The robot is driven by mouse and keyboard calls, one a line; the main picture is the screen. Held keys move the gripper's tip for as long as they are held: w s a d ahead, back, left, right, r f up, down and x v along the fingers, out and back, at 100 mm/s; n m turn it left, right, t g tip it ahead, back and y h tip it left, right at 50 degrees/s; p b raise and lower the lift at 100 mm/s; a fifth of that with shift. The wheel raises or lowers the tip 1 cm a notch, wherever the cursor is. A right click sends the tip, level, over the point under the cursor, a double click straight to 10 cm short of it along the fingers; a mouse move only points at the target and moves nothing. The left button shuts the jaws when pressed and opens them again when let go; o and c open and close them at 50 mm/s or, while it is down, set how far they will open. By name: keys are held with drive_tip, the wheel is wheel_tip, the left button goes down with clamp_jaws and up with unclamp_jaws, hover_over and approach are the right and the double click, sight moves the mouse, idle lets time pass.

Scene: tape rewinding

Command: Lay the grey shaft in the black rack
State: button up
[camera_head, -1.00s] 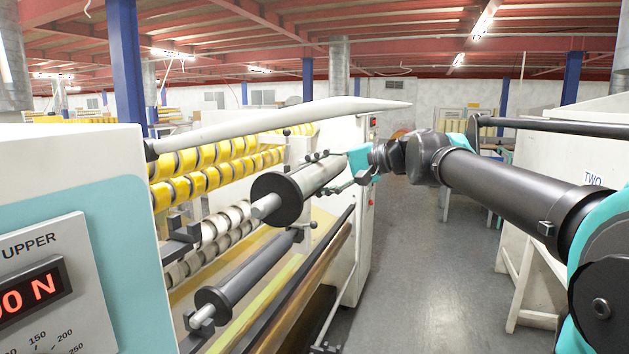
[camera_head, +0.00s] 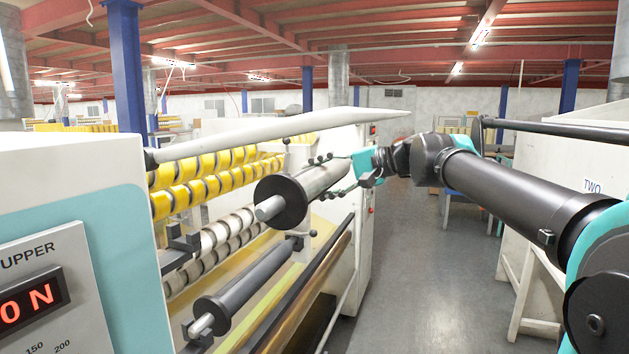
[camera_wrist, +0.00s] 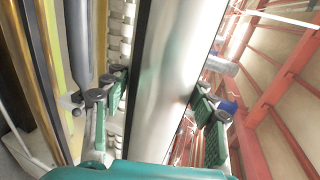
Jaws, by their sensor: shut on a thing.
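My gripper (camera_head: 338,173) is shut on the grey shaft (camera_head: 325,179), near its far end. The shaft is a shiny metal cylinder with a black disc and a pale stub at its near end. It is held in the air, tilted in the picture, over the slitting machine. In the wrist view the shaft (camera_wrist: 180,70) runs between the two green-padded fingers of my gripper (camera_wrist: 158,105). A black bracket (camera_head: 183,240) on the machine is left of the shaft's near end, apart from it. I cannot tell which part is the black rack.
A dark roller (camera_head: 245,280) lies lower on the machine in black holders. Yellow tape rolls (camera_head: 200,185) line the machine behind the shaft. A pale pointed bar (camera_head: 280,130) crosses above. A white machine (camera_head: 550,190) stands right, beyond clear grey floor (camera_head: 420,270).

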drive_tip(key=s+d, duration=0.3)
drive_tip(key=d, duration=0.6)
drive_tip(key=s+d, duration=0.3)
drive_tip(key=d, duration=0.6)
drive_tip(key=shift+s+r, duration=0.15)
drive_tip(key=shift+r, duration=0.15)
idle(1.3)
